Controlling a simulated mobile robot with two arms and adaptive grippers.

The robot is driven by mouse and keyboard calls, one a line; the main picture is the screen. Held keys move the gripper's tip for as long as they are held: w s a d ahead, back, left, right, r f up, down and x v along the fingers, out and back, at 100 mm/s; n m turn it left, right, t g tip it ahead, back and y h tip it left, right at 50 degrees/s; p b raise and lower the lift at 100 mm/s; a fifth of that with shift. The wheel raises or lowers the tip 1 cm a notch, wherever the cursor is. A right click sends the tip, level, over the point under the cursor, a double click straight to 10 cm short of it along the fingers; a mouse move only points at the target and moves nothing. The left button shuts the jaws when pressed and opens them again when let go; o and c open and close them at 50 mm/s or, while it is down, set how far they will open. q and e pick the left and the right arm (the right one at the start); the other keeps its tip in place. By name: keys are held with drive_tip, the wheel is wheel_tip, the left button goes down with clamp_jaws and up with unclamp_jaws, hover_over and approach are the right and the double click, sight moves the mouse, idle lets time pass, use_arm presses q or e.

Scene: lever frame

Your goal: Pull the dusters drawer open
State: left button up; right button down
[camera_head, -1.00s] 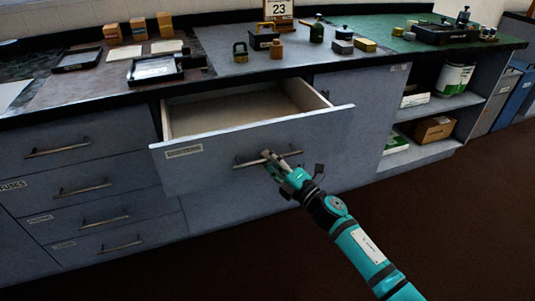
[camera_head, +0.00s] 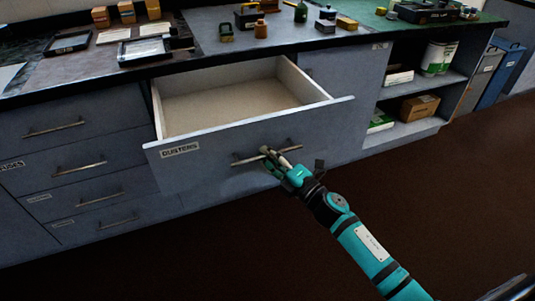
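The dusters drawer (camera_head: 215,165), with a label reading DUSTERS on its grey front, stands well out from the cabinet. Its pale inside (camera_head: 235,105) shows and looks empty. My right gripper (camera_head: 274,155) is at the bar handle (camera_head: 247,159) on the drawer front, its fingers closed around the middle of the bar. The fingers hide part of the handle. My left gripper is not in view.
Closed drawers (camera_head: 65,150) with bar handles are to the left. The countertop (camera_head: 195,45) above holds trays, boxes and small items. Open shelves (camera_head: 415,130) with cans and boxes are to the right. The dark floor (camera_head: 460,200) at right is clear.

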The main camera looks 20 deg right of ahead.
drive_tip(key=c, duration=1.6)
unclamp_jaws()
drive_tip(key=shift+c, duration=0.2)
drive_tip(key=v, duration=1.2)
